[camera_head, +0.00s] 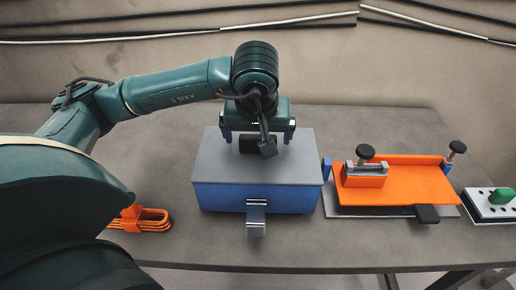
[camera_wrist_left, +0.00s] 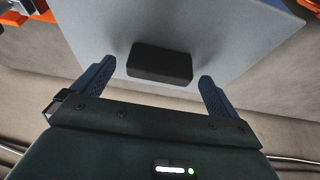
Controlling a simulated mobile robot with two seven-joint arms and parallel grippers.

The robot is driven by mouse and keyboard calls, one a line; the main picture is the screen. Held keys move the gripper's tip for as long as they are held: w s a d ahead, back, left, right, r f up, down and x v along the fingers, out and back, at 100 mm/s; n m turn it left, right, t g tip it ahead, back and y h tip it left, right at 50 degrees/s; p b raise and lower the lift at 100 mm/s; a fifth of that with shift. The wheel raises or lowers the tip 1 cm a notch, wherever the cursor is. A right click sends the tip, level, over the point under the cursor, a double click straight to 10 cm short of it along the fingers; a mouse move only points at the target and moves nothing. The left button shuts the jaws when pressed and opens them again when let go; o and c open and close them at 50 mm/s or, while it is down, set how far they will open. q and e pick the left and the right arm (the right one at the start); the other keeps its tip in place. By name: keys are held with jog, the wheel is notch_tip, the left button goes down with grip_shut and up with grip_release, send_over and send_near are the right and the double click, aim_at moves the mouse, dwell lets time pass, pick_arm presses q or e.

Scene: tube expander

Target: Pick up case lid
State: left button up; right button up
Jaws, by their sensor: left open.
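The case is a blue box with a flat grey lid (camera_head: 220,166) on top, standing mid-table. A silver latch (camera_head: 256,215) hangs on its front side. A black handle block (camera_wrist_left: 160,64) stands up from the lid. My left gripper (camera_head: 258,138) is above the lid's rear half, pointing down. In the left wrist view its two blue fingers (camera_wrist_left: 154,80) are spread apart, one near each end of the black handle, and nothing is held. Whether the fingertips touch the lid cannot be told. My right gripper is not in view.
An orange fixture (camera_head: 400,183) with black knobs stands on a plate just right of the case. A white block with a green knob (camera_head: 502,196) is at the far right. Orange cable (camera_head: 150,219) lies at left. Cables run along the rear wall.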

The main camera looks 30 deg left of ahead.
pick_arm(q)
jog(key=shift+x, duration=1.05)
jog(key=c, duration=1.3)
jog(key=shift+r, duration=0.1)
